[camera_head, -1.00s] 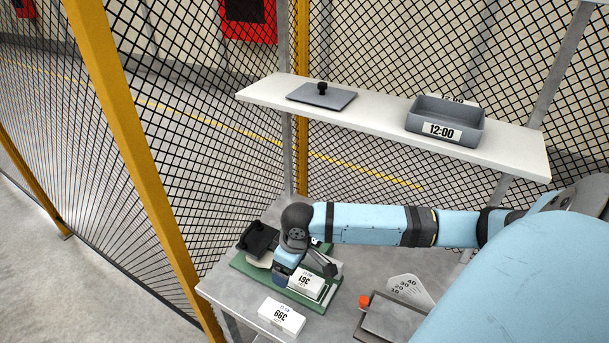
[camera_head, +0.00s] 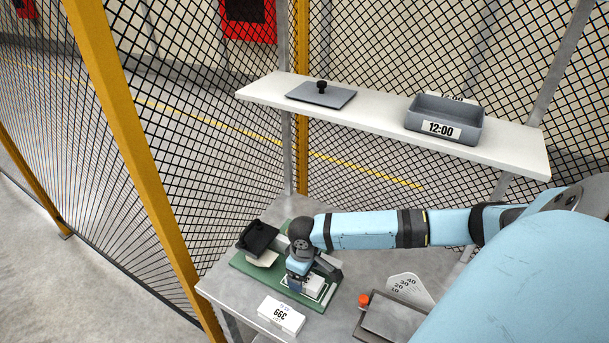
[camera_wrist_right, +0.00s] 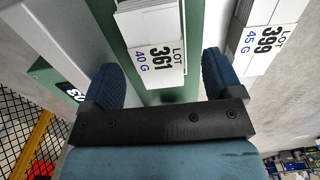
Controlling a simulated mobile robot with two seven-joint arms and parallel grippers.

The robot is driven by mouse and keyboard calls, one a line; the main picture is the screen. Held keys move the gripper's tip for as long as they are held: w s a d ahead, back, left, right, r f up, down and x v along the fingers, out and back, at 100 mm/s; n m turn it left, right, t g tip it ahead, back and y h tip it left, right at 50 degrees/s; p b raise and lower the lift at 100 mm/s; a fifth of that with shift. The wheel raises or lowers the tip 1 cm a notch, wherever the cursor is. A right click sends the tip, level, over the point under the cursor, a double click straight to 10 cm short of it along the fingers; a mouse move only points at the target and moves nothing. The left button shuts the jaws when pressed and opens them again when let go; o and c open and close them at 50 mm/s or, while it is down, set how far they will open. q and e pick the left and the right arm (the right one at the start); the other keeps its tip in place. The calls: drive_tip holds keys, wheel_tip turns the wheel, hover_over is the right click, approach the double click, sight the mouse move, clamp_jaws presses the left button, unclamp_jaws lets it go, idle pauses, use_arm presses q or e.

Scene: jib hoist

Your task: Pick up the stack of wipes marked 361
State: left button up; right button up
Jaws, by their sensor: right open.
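The stack of wipes marked 361 (camera_wrist_right: 157,58) is a white block with a "LOT 361 40 G" label in the right wrist view. It lies on a green board (camera_wrist_right: 108,22); in the head view my right gripper mostly covers it. My right gripper (camera_wrist_right: 165,78) is open, its blue-padded fingers on either side of the stack's labelled end, with gaps showing. In the head view the right gripper (camera_head: 305,283) is over the board. A similar stack marked 399 (camera_head: 281,315) lies in front on the grey table; it also shows in the right wrist view (camera_wrist_right: 262,40). My left gripper is not in view.
A black handled object (camera_head: 258,238) sits at the board's left end. A scale-like device with an orange knob (camera_head: 364,299) stands to the right. Above, a white shelf (camera_head: 385,118) carries a grey lid (camera_head: 322,97) and a bin marked 12:00 (camera_head: 445,112). Mesh fence surrounds the table.

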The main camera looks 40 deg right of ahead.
wheel_tip(320, 180, down, 3)
drive_tip(key=shift+d+f, duration=0.1)
drive_tip(key=shift+f, duration=0.1)
drive_tip(key=shift+c, duration=0.2)
drive_tip(key=c, duration=1)
drive_tip(key=shift+r, duration=0.1)
